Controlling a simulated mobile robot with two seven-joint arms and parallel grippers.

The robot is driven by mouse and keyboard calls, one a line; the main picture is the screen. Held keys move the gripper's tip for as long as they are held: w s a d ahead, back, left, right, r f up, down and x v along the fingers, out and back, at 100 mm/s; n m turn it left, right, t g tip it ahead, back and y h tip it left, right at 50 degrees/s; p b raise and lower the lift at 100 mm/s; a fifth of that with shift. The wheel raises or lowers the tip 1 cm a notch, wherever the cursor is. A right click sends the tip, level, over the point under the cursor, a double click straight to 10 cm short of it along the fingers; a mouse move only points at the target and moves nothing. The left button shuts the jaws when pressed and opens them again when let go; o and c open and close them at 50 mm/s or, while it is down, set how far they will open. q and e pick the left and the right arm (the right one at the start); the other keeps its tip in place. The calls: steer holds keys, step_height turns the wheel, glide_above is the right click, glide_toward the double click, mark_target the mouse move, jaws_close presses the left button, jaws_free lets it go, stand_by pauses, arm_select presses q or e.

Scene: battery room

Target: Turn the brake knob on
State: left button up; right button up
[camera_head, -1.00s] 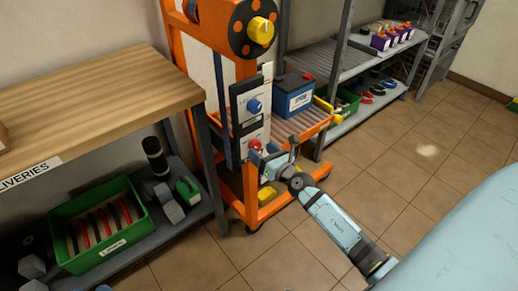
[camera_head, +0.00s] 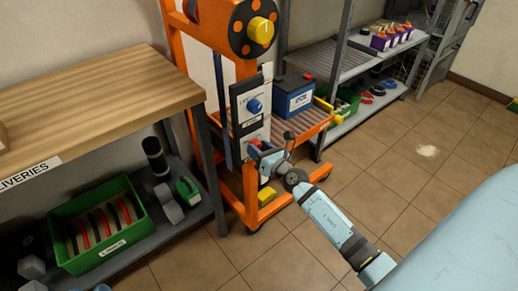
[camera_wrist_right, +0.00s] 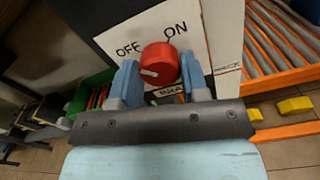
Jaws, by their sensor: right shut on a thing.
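The red brake knob (camera_wrist_right: 159,64) sits on a white plate (camera_wrist_right: 205,42) marked OFF at left and ON at right in the right wrist view. Its pale mark points toward the lower left, on the OFF side. My right gripper (camera_wrist_right: 160,76) has one blue finger on each side of the knob and is shut on it. In the head view my right gripper (camera_head: 268,157) is at the lower panel of the orange cart (camera_head: 246,75) and mostly covers the knob. My left gripper is not in view.
Above are a blue knob (camera_head: 254,106) and a yellow knob (camera_head: 262,31). A blue battery (camera_head: 296,97) stands on the cart's rollers. A wooden bench (camera_head: 90,105) is at left and a grey shelf (camera_head: 350,63) behind.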

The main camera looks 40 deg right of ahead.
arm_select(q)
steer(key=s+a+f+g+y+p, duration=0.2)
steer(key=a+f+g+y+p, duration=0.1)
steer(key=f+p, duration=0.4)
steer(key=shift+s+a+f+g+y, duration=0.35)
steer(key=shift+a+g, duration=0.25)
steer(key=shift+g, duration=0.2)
arm_select(e)
steer(key=m, duration=1.7)
steer(key=shift+m, duration=0.3)
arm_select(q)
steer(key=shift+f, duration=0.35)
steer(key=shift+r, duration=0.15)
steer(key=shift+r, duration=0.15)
arm_select(e)
steer(key=o, duration=0.9)
